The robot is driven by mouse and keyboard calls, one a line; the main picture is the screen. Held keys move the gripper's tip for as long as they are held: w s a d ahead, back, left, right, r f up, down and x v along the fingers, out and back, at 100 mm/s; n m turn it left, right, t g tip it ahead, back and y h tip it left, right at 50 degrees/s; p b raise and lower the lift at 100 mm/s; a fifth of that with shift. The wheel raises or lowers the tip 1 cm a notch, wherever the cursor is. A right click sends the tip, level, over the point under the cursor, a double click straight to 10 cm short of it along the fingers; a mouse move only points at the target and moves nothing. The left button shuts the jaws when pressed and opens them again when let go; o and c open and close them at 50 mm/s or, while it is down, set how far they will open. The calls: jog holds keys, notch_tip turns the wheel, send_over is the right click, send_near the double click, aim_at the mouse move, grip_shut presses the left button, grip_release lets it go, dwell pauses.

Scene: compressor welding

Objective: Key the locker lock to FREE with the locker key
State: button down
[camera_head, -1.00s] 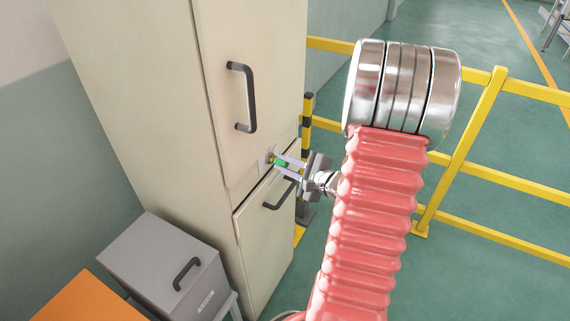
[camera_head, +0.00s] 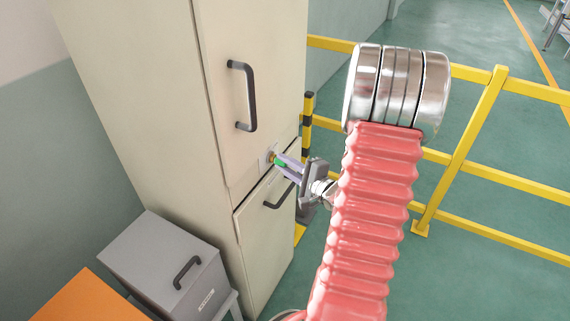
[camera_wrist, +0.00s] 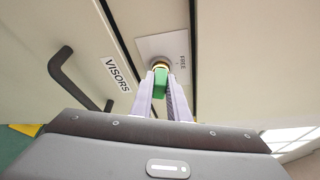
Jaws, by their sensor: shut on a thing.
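The locker (camera_head: 255,70) is a tall beige cabinet on the left of the head view. Its lock (camera_wrist: 160,62) is a round brass-coloured piece on a pale plate (camera_wrist: 152,45) marked FREE. The locker key has a green grip (camera_wrist: 160,79), which also shows in the head view (camera_head: 280,162). My gripper (camera_wrist: 164,84) is shut on the green grip between two pale fingers. The key is at the lock face, and its shaft is hidden. I cannot tell how far the lock is turned.
A lower door marked VISORS has a black handle (camera_wrist: 75,78). Another black handle (camera_head: 243,95) is on the upper door. A grey box (camera_head: 165,262) stands at lower left. Yellow rails (camera_head: 465,145) run behind my arm.

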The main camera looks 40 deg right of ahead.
jog(key=shift+f+n+t, duration=0.15)
jog(key=shift+n+t, duration=0.55)
jog(key=shift+n, duration=0.8)
jog(key=c, duration=1.6)
grip_release()
